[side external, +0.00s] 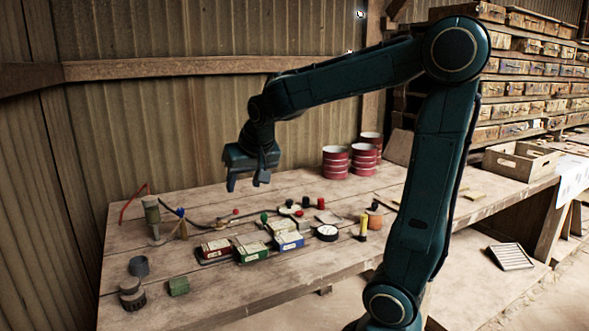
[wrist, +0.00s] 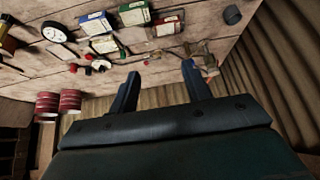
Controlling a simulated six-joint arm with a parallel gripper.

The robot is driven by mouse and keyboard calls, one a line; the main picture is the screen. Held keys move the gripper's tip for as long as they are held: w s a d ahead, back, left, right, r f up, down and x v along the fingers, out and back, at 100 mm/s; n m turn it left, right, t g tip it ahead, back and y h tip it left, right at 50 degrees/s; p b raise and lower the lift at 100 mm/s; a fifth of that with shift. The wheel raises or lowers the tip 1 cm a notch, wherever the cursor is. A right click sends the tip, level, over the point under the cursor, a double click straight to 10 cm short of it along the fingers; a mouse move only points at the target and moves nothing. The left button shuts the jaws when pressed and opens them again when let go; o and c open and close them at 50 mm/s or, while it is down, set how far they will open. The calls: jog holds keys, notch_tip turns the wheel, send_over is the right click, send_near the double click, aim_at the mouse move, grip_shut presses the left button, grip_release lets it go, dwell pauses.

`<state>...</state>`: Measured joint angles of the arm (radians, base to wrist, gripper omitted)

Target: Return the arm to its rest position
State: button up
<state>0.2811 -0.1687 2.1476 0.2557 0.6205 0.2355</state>
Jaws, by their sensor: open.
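My gripper (side external: 248,184) is dark teal and hangs above the back part of the wooden table (side external: 330,278) in the side external view. Its two fingers point down and stand apart with nothing between them. In the wrist view the open fingers (wrist: 160,85) show against the table and the corrugated wall. My arm is raised and bent, with the gripper clear of the small objects below it. The red box (side external: 216,249), green box (side external: 252,252) and blue box (side external: 289,241) stand in a row on the table, in front of the gripper and apart from it.
Stacked red-and-white tins (side external: 336,162) stand at the back of the table, right of the gripper. A grey-green upright post (side external: 152,216), a black round dial (side external: 327,233) and a yellow-topped item (side external: 363,225) stand on the table. The corrugated wall (side external: 150,135) rises behind. Crate stacks (side external: 530,85) are at right.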

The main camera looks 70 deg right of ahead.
jog(key=s+a+f+n+y, duration=0.1)
jog(key=s+a+n+y, duration=0.3)
jog(key=s+a+n, duration=0.4)
jog(key=s+a, duration=0.7)
jog(key=shift+s+a+f+t, duration=0.25)
jog(key=shift+f+t, duration=0.05)
